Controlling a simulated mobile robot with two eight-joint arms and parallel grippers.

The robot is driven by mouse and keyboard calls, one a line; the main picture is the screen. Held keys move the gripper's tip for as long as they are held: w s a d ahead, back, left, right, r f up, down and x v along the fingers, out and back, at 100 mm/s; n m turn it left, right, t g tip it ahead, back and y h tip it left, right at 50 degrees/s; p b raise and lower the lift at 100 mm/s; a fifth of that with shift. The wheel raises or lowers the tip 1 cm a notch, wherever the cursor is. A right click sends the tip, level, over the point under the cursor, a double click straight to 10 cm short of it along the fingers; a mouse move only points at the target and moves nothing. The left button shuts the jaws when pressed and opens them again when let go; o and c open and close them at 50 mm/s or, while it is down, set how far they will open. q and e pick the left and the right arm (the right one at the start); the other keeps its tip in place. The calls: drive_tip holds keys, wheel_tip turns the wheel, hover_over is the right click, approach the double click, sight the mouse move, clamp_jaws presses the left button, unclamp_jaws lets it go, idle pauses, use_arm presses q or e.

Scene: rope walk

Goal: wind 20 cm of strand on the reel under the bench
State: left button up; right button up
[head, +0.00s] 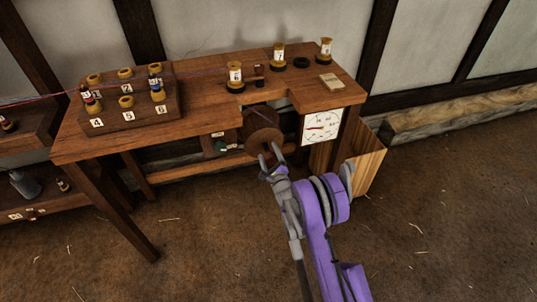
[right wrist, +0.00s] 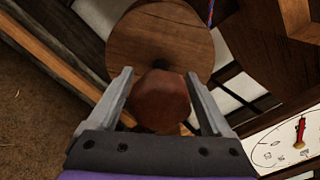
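The reel (head: 262,124) is a round wooden disc below the bench's (head: 215,110) front cutout. In the right wrist view the reel's disc (right wrist: 160,38) carries a reddish-brown knob (right wrist: 160,100). My right gripper (head: 270,155) is open in front of the reel. Its fingers stand on either side of the knob, with narrow gaps showing. A thin red and blue strand (head: 40,100) comes in from the left to the numbered block; its end at the reel is hard to see. A white dial (head: 320,125) with a red needle hangs at the right. My left gripper is out of view.
A numbered block (head: 130,115) with bobbins stands on the bench's left. A wooden crate (head: 367,165) is beside the right leg. The floor in front is clear but for straw.

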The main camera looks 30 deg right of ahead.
drive_tip(key=shift+o, duration=0.8)
drive_tip(key=v, duration=1)
drive_tip(key=shift+s, duration=0.4)
